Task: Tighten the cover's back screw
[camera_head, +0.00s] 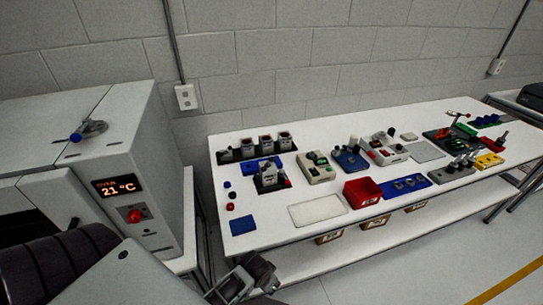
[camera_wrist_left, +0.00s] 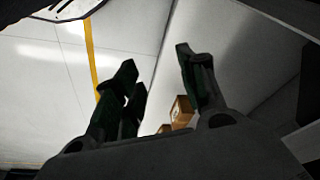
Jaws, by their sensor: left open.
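The cover and its back screw are too small to tell apart among the devices on the white workbench (camera_head: 240,225) in the head view. A dark block with a light upright part (camera_head: 268,178) stands toward the bench's left end. Several other devices stand to its right, among them a beige box with a green part (camera_head: 316,168). My left gripper (camera_head: 240,284) is low at the bottom of the head view, in front of the bench and apart from everything on it. In the left wrist view its two dark fingers (camera_wrist_left: 158,62) are spread, with nothing between them. My right gripper is not in view.
A white oven with a 21 °C display (camera_head: 120,186) stands at the left. A red bin (camera_head: 362,192), a blue tray (camera_head: 405,186) and a white mat (camera_head: 317,211) lie along the bench front. Cardboard boxes (camera_head: 376,222) sit below.

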